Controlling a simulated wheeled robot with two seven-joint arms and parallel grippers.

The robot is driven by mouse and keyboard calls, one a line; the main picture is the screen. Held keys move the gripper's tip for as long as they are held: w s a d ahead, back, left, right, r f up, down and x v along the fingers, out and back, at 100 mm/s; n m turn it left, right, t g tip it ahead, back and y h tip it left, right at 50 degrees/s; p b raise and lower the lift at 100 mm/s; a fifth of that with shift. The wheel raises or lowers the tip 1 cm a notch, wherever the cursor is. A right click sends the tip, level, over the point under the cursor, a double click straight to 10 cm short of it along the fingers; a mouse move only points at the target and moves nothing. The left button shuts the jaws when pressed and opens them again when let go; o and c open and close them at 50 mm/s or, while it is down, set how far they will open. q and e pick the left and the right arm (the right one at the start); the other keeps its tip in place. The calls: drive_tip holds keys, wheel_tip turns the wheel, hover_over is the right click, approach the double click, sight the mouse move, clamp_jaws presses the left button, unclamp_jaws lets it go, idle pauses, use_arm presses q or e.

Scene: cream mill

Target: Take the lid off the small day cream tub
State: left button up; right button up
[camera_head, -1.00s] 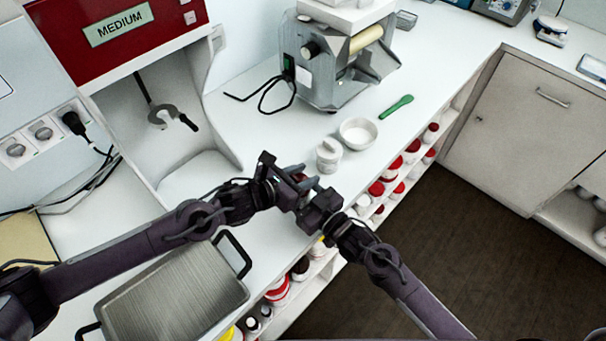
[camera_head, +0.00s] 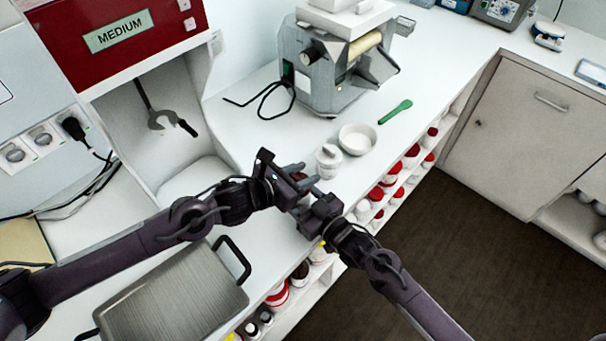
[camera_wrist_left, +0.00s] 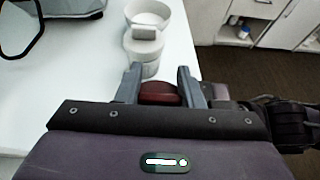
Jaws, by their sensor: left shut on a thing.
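My left gripper (camera_head: 304,176) is shut on a dark red, rounded thing, which looks like the tub's lid (camera_wrist_left: 160,93). In the left wrist view it sits between the two grey fingers (camera_wrist_left: 160,82). In the head view it is almost wholly hidden by the fingers. My right gripper (camera_head: 312,207) is close beside and below the left one, over the counter's front edge. Its fingers and anything between them are hidden, so its state does not show. I cannot make out the tub's body in either view.
A white jar (camera_head: 328,165) stands on the counter just beyond my left fingers, with a white bowl (camera_head: 357,139) behind it. A green spatula (camera_head: 395,111) and a roller mill (camera_head: 335,75) are farther back. Red-lidded jars (camera_head: 389,181) fill the shelf below.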

use_arm(q)
wheel_tip(320, 180, up, 4)
drive_tip(key=shift+f, duration=0.25)
use_arm(e)
drive_tip(key=o, duration=1.5)
drive_tip(key=shift+r, duration=0.1)
drive_tip(key=shift+s, duration=0.1)
